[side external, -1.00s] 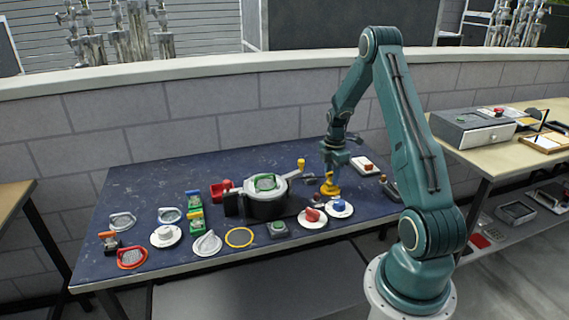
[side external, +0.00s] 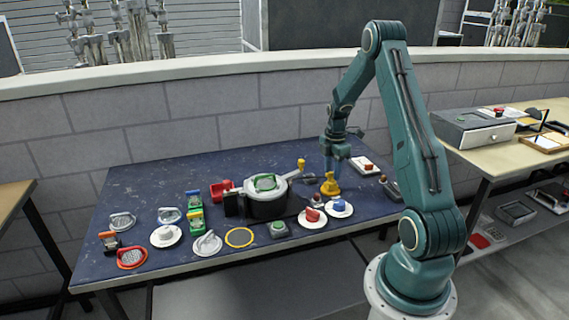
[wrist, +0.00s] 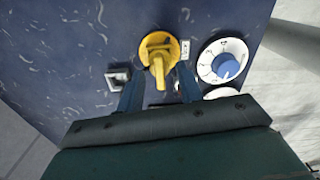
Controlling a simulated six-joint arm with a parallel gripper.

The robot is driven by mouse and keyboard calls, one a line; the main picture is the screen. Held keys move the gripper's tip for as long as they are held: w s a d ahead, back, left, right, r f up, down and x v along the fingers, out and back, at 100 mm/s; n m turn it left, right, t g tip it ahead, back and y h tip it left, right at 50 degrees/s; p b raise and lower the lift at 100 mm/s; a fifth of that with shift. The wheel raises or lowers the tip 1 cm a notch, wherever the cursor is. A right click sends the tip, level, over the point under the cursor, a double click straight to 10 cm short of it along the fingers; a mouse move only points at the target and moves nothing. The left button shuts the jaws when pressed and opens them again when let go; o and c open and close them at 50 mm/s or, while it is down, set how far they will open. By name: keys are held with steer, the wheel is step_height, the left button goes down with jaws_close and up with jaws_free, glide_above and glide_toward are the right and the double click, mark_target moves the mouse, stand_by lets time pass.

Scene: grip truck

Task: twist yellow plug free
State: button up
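The yellow plug (side external: 330,184) stands on the dark blue table, right of the round grey pot. In the wrist view the yellow plug (wrist: 158,47) shows from above as a round base with a bar handle pointing toward my gripper. My gripper (side external: 334,169) is directly above the plug in the side view, pointing down. In the wrist view my gripper (wrist: 160,82) is open, with one blue finger on each side of the handle's near end. Both fingers look apart from the plug. I cannot tell the exact height gap.
A blue knob on a white disc (wrist: 227,66) lies right of the plug in the wrist view. A small grey square piece (wrist: 118,76) is to the left. The grey pot (side external: 266,203) and a red knob on a white plate (side external: 312,217) stand nearby. The table's back left is clear.

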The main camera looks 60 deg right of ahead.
steer(key=shift+r, duration=2.6)
steer(key=shift+w+a+r, duration=0.15)
steer(key=shift+a+r, duration=0.05)
steer(key=w+a+r+m+t+h, duration=0.1)
steer(key=a+r+m, duration=0.1)
steer(key=a+r, duration=0.7)
steer(key=w+a+r+m+t, duration=0.1)
steer(key=a+r+m, duration=0.2)
steer(key=a+r, duration=0.55)
steer(key=s+a+r+m+t, duration=0.1)
steer(key=s+a+m, duration=0.2)
steer(key=s+a, duration=0.3)
steer(key=s+a+r+m+t+y, duration=0.1)
steer(key=s+a, duration=0.6)
steer(key=a, duration=0.7)
steer(key=shift+s+m+t, duration=0.25)
steer(key=shift+m+t, duration=0.55)
steer(key=shift+m, duration=0.1)
